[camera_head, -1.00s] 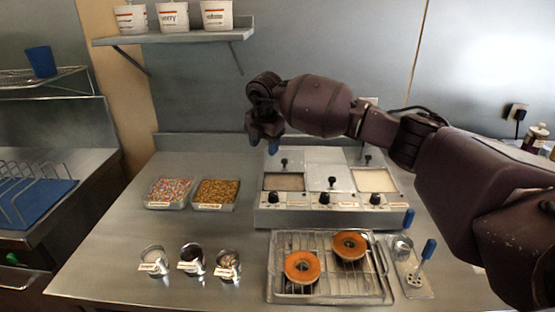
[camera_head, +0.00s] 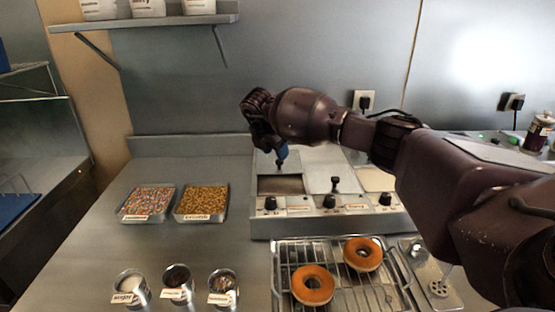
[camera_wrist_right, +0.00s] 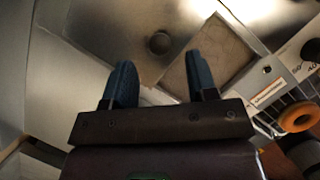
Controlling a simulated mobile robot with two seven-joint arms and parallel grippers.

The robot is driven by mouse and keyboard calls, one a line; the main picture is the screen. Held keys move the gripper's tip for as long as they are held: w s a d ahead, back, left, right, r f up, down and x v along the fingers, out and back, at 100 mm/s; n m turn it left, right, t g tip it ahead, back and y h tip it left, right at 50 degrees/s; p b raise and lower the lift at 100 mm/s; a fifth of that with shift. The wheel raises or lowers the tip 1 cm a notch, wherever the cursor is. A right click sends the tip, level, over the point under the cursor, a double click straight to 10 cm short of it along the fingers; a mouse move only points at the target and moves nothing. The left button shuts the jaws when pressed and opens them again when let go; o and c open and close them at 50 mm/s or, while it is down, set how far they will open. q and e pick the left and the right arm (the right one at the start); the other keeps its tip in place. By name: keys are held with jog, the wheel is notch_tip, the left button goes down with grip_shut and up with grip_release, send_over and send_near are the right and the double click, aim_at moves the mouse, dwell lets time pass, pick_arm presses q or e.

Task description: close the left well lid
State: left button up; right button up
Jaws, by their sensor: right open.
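The glaze warmer (camera_head: 275,228) has several wells in a row. The left well (camera_head: 281,185) is uncovered at its front, and its glaze surface also shows in the wrist view (camera_wrist_right: 212,58). Its metal lid (camera_head: 262,161) lies behind the opening, with a dark round knob (camera_head: 280,164). My right gripper (camera_head: 282,152) comes from the right and is just above this knob. In the wrist view my right gripper (camera_wrist_right: 163,78) is open, with the knob (camera_wrist_right: 160,43) ahead between the two blue fingers, apart from both. My left gripper is out of view.
The middle well's lid (camera_head: 320,180) with its knob stands beside the left well. Two topping trays (camera_head: 201,218) and several small cups (camera_head: 222,296) are at left. The counter between them is clear.

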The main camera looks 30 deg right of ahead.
jog(key=shift+x, duration=1.9)
grip_shut()
